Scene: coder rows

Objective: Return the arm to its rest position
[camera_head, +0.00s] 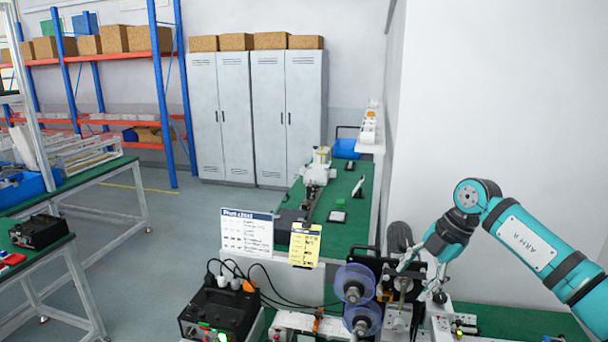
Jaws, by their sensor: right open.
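My right arm (538,245), teal and white, comes in from the right edge and bends down at its elbow. My right gripper (423,277) is small and partly lost against the machine below it. It is open, with its fingers pointing down over the machine's right part. I see nothing held in it, though whether it touches the machine cannot be told. My left gripper is not in view.
A coding machine with clear blue reels (354,283) stands under the gripper. A black box with cables (217,312) is left of it. Signs (247,232) stand behind. A green bench (347,233) runs back toward grey lockers (254,115). The white wall (500,100) is close on the right.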

